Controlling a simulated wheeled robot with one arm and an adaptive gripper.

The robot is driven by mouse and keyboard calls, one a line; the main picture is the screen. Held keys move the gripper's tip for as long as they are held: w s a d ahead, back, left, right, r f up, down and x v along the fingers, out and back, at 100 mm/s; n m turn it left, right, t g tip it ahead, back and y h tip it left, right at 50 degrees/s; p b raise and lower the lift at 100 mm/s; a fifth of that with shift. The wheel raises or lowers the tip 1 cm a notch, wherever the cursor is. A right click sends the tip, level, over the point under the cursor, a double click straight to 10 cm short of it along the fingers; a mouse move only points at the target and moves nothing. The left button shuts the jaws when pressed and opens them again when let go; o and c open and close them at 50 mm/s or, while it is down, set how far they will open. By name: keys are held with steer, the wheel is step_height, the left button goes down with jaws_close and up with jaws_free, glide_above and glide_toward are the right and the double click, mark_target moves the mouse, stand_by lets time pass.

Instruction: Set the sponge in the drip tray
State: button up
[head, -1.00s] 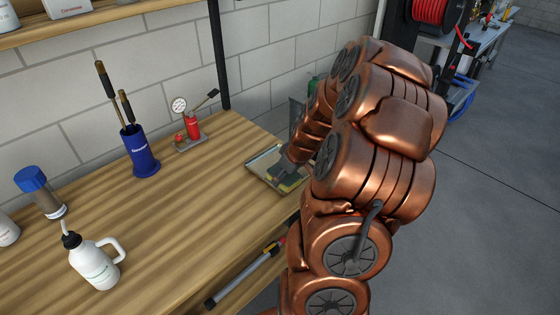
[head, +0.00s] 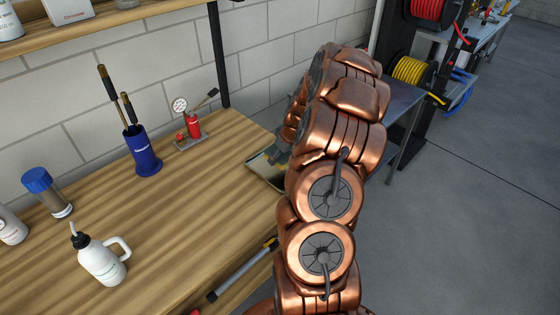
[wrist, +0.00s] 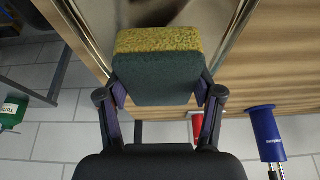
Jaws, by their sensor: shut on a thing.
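The sponge (wrist: 158,72), yellow on one face and dark green on the other, is held between the two fingers of my gripper (wrist: 158,94) in the wrist view. The metal drip tray (wrist: 231,38) lies beyond the sponge, its shiny rims running along both sides. In the head view the tray (head: 260,172) sits at the right end of the wooden bench, partly hidden by my arm. My gripper (head: 277,154) is over the tray there, mostly covered, and the sponge cannot be made out. I cannot tell whether the sponge touches the tray.
A blue holder (head: 142,152) with dark-handled tools and a red pump with a gauge (head: 192,127) stand on the bench left of the tray. A white wash bottle (head: 100,258) and a blue-capped jar (head: 47,191) are farther left. The bench between is clear.

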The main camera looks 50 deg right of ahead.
steer(key=shift+f+p, duration=0.9)
steer(key=shift+f, duration=0.75)
steer(key=shift+f+b, duration=0.2)
steer(key=shift+b, duration=0.1)
steer(key=o, duration=1.2)
steer(key=shift+r, duration=0.1)
